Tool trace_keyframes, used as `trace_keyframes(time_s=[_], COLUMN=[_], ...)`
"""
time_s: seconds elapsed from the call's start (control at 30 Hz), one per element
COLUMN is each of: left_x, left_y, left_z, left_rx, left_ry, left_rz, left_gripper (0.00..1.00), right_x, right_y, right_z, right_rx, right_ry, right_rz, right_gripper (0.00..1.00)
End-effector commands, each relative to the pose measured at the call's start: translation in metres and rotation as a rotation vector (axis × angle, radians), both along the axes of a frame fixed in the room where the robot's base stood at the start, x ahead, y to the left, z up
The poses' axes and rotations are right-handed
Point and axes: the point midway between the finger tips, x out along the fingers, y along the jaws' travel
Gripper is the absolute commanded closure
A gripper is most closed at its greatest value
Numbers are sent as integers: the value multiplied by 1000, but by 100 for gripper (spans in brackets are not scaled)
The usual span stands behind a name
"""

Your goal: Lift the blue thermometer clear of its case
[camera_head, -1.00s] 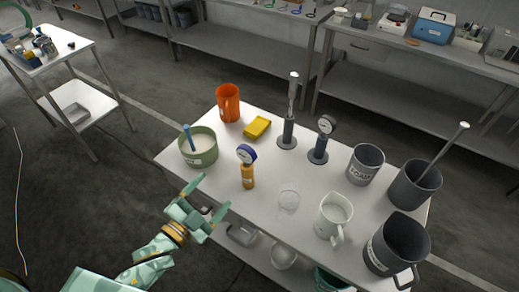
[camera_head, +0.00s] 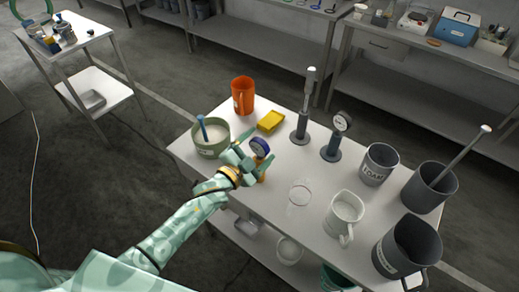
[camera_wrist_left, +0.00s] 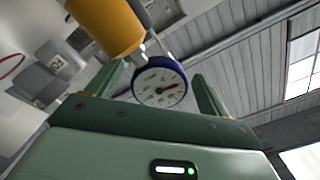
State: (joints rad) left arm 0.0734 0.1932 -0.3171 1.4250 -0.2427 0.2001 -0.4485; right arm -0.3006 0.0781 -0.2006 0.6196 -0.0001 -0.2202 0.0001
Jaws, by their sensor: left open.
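The blue thermometer (camera_head: 260,147) has a round, blue-rimmed dial and stands in its orange-yellow case (camera_head: 262,177) on the white table. My left gripper (camera_head: 249,159) is open at the dial and hides part of the case in the head view. In the left wrist view the white dial face (camera_wrist_left: 160,84) shows between the two open fingers (camera_wrist_left: 158,92), with a gap on each side. The yellow case (camera_wrist_left: 108,25) shows beyond it at the upper left. My right gripper is not in view.
A green bowl (camera_head: 211,148) of pale liquid stands close left of the gripper. An orange jug (camera_head: 243,96) and yellow block (camera_head: 271,121) are behind. Another dial thermometer (camera_head: 342,121), a grey mug (camera_head: 378,165) and a white jug (camera_head: 345,212) stand to the right.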

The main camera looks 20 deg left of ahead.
Motion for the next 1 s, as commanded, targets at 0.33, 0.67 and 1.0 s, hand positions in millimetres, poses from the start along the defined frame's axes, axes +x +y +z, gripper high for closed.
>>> trace_keyframes(time_s=[0.33,0.67,1.0], left_x=[3,3,3], left_y=[-1,-1,-1], left_z=[0,0,56], left_rx=[0,0,1], left_ry=[1,1,-5], left_rz=[0,0,-1], left_gripper=[42,70,70], right_x=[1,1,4], right_y=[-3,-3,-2], right_z=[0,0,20], right_rx=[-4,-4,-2], right_ry=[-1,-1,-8], right_rz=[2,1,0], right_gripper=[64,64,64])
